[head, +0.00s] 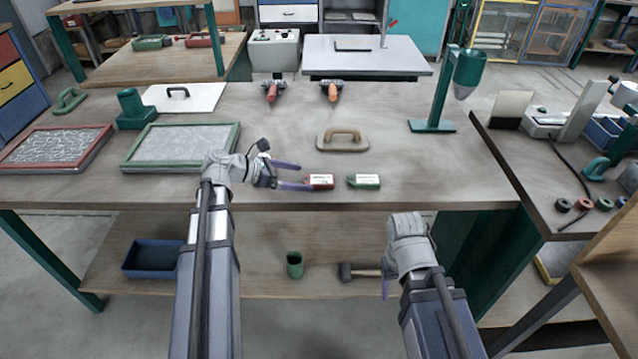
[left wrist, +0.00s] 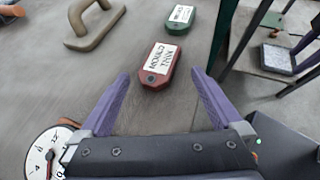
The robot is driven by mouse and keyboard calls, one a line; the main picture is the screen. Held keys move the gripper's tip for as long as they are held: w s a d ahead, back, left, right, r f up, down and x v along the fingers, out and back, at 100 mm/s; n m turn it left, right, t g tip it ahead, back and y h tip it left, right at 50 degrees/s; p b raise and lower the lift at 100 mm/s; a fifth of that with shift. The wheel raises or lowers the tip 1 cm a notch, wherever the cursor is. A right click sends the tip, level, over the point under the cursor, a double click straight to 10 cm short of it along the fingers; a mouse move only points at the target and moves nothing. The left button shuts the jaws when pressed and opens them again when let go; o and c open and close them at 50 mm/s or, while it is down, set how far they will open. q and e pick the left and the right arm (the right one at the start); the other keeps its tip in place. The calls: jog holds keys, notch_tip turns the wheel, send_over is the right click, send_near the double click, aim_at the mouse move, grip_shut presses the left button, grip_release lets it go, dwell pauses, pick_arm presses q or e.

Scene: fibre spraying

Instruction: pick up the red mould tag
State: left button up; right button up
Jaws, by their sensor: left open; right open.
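The red mould tag (head: 319,182) lies flat on the workbench near its front edge. It has a white label and a hole at one end, and it also shows in the left wrist view (left wrist: 157,69). My left gripper (head: 297,176) is open just left of the red tag, its purple fingers pointing at it. In the left wrist view my left gripper (left wrist: 160,88) has the near end of the tag between its fingertips, touching neither. A green tag (head: 364,181) lies to the right of the red one. My right gripper (head: 386,288) is low in front of the bench, empty, mostly hidden behind its wrist.
A beige handled float (head: 343,140) lies behind the tags. Two framed panels, one red (head: 54,147) and one green (head: 180,146), lie on the left. A green stand (head: 433,126) rises at the right. The bench right of the green tag is clear.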

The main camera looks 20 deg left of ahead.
aim_at(317, 179)
pick_arm(q)
jog(key=shift+b+x, duration=1.3)
jog(key=shift+x, duration=1.25)
jog(key=c, duration=1.5)
